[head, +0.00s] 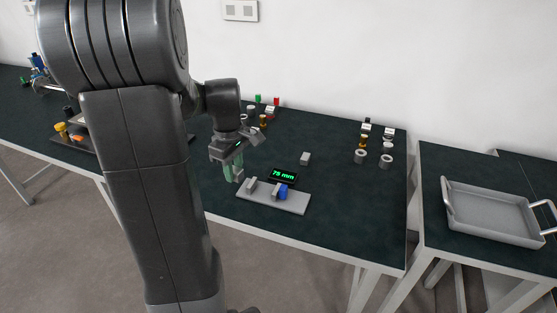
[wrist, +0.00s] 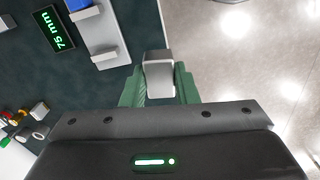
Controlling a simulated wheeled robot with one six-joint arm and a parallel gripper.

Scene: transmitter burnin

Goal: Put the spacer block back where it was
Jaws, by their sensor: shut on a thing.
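My gripper (head: 234,174) is shut on a grey block, the likely spacer block (wrist: 158,74), seen between the green fingers in the wrist view. In the head view the gripper hangs just left of the grey fixture plate (head: 291,205), apparently above the table. The block is mostly hidden there by the fingers. The plate carries two upright grey jaws (head: 250,185), with a blue part (head: 283,192) beside the right one. The plate also shows in the wrist view (wrist: 106,31), to the left of the held block. A display (head: 284,175) behind the plate reads 75 mm.
Another small grey block (head: 305,158) sits on the dark table behind the display. Several ring and cylinder parts (head: 361,156) stand at the back right. A grey tray (head: 493,216) is on the right-hand table. The table right of the plate is clear.

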